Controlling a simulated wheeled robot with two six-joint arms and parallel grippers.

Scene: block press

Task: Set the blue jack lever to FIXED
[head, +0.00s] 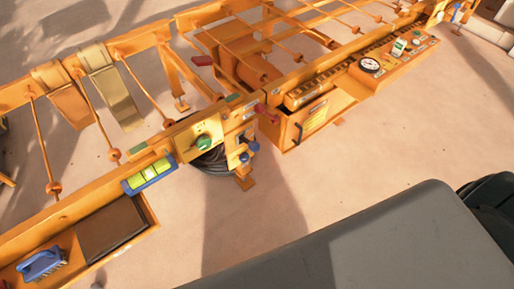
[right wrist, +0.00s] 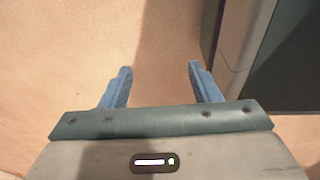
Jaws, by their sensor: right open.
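Small blue knobs (head: 244,157) show low on the orange press frame (head: 205,128), near the middle of the head view. Another small blue part (head: 457,16) shows at the far upper right of the frame. I cannot tell which of them is the blue jack lever, and no FIXED marking is readable. My right gripper (right wrist: 160,68) is open and empty in the right wrist view, with two blue fingers apart over bare floor. It is away from the press. My left gripper is in neither view.
A gauge (head: 370,65) is on the right-hand panel. A blue brush (head: 42,264) lies in an orange tray at lower left. Bare sandy floor (head: 330,165) lies in front of the press.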

